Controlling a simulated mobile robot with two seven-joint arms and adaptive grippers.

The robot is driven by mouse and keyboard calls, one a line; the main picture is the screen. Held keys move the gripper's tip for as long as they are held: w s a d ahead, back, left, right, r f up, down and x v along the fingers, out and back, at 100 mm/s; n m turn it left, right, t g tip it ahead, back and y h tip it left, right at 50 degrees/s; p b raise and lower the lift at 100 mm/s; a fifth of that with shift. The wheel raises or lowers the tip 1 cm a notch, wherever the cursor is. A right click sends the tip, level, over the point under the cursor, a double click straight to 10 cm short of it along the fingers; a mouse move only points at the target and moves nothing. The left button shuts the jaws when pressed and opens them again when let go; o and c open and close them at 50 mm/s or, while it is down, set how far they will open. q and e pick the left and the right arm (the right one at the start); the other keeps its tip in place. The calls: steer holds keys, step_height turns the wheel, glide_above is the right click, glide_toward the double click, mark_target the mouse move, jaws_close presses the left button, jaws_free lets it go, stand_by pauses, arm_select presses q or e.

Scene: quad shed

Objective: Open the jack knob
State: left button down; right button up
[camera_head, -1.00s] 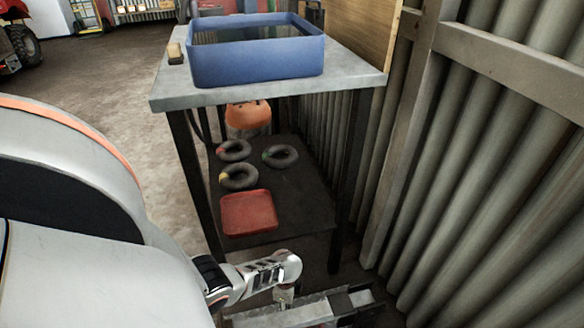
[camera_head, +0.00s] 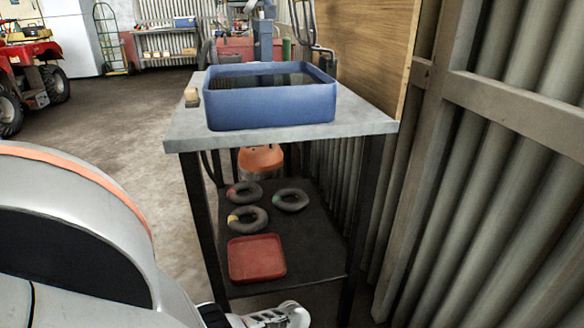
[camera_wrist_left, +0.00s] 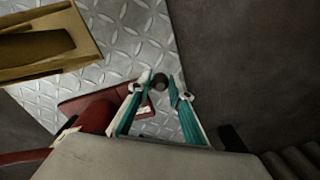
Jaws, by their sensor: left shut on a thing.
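The knob stands over diamond-plate metal (camera_wrist_left: 135,45). A dark red part (camera_wrist_left: 95,112) lies beside the fingers, partly hidden by my wrist. I cannot tell from this view how far the knob is turned. My right gripper is not in view.
A metal-topped table (camera_head: 365,120) carries a blue basin (camera_head: 270,112). Its lower shelf holds a red tray (camera_head: 256,260), several dark rings (camera_head: 290,201) and an orange-topped container (camera_head: 261,158). A corrugated wall (camera_head: 510,190) closes off the right. Open floor (camera_head: 105,135) lies to the left.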

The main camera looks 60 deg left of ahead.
arm_select(q)
steer(key=w+m, duration=0.2)
steer(key=shift+d+m, duration=0.3)
steer(key=shift+m, duration=0.1)
steer(key=shift+d, duration=0.1)
steer(key=shift+w, duration=0.15)
steer(key=c, duration=1.9)
jaws_free()
steer(key=shift+d, duration=0.15)
steer(key=shift+s+a+r, duration=0.1)
steer(key=shift+a+r, duration=0.05)
steer(key=shift+r, duration=0.55)
steer(key=shift+s+a+r, duration=0.1)
steer(key=shift+a+r, duration=0.05)
steer(key=shift+r, duration=0.55)
step_height(320, 180, up, 9)
steer(key=shift+d+r, duration=0.1)
